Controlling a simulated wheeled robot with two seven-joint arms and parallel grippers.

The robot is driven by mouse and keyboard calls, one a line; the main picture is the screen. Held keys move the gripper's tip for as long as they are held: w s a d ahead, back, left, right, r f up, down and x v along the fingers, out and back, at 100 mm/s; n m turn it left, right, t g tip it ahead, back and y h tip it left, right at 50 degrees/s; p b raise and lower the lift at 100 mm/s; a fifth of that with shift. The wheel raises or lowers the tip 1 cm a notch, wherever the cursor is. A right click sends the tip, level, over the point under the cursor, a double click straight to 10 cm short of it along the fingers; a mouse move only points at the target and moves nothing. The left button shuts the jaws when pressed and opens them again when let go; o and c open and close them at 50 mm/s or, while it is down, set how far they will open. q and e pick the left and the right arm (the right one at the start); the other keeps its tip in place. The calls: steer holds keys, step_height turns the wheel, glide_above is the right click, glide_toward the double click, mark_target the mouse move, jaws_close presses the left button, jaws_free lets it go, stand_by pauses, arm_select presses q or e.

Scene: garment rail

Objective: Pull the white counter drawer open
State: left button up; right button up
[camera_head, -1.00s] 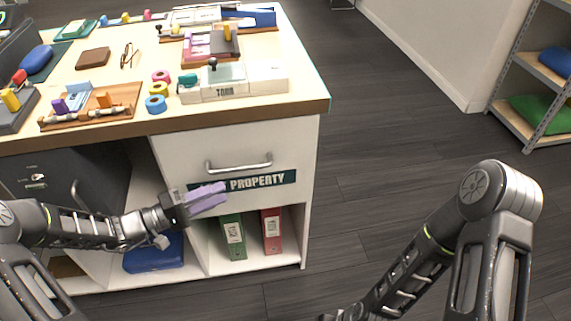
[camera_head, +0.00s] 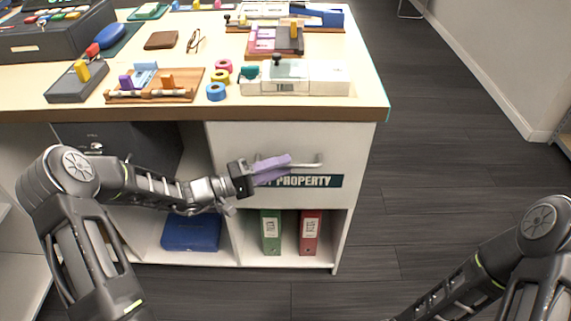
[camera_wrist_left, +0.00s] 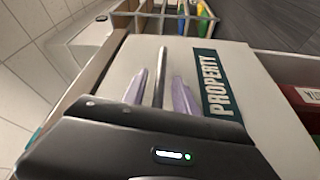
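The white counter drawer (camera_head: 222,140) is shut, its front flush with the counter. Its metal bar handle (camera_head: 310,164) runs across the upper front, above a dark green PROPERTY label (camera_head: 318,181). My left gripper (camera_head: 288,160) is at the handle and covers its left part in the head view. In the left wrist view, the handle bar (camera_wrist_left: 161,75) lies between the two purple fingers (camera_wrist_left: 160,92), which stand apart with a gap on each side of it. My right gripper is out of view; only my right arm shows.
The wooden countertop (camera_head: 300,113) above the drawer holds a white tape box (camera_head: 320,78), coloured tape rolls (camera_head: 215,91) and trays. Below the drawer, an open shelf holds green (camera_head: 271,232) and red (camera_head: 311,232) binders. The floor (camera_head: 430,180) to the right is clear.

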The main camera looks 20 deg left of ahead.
arm_select(q)
steer(key=shift+x, duration=0.8)
jaws_close()
stand_by(0.9)
